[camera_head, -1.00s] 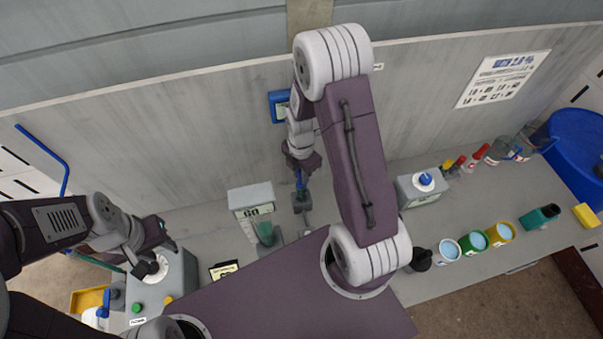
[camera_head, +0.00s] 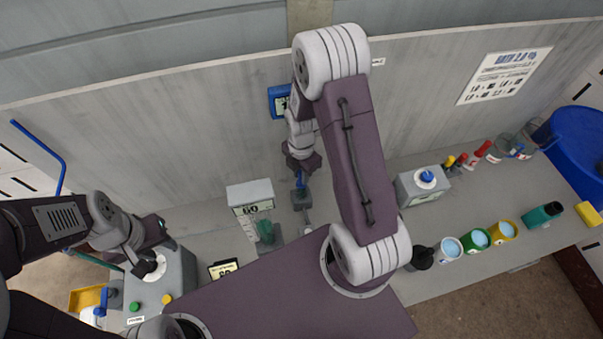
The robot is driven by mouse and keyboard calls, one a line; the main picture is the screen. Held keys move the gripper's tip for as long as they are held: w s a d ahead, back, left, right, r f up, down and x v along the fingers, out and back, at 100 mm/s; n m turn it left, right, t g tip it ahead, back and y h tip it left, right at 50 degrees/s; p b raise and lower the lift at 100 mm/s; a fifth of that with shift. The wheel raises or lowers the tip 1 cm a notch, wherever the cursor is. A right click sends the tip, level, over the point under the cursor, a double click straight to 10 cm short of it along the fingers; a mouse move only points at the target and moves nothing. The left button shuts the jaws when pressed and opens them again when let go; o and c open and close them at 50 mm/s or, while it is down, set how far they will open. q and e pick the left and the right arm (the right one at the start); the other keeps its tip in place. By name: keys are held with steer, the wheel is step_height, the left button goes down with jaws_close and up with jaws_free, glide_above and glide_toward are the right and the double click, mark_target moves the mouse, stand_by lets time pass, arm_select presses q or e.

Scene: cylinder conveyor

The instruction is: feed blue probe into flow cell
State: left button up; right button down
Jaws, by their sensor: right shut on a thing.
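My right gripper (camera_head: 301,167) points down near the middle of the bench, at the back. It is shut on the blue probe (camera_head: 300,182), a small blue piece below the jaws. Just under the probe stands a small dark grey block (camera_head: 302,200), which looks like the flow cell. Whether the probe tip is inside it or only above it is too small to tell. My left gripper (camera_head: 154,250) is at the left, close above a grey machine with a white disc (camera_head: 156,268). Its jaws are too dark and small to read.
A grey box with a blue knob (camera_head: 426,178) and several coloured cups (camera_head: 475,240) stand right. A blue barrel (camera_head: 577,150) is far right.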

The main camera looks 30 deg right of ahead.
steer(key=shift+f, duration=0.15)
stand_by(0.4)
steer(key=c, duration=1.2)
jaws_free()
steer(key=shift+w+r, duration=0.1)
steer(key=shift+r, duration=0.35)
step_height(320, 180, up, 8)
steer(key=shift+r+b, duration=0.15)
steer(key=shift+b, duration=0.8)
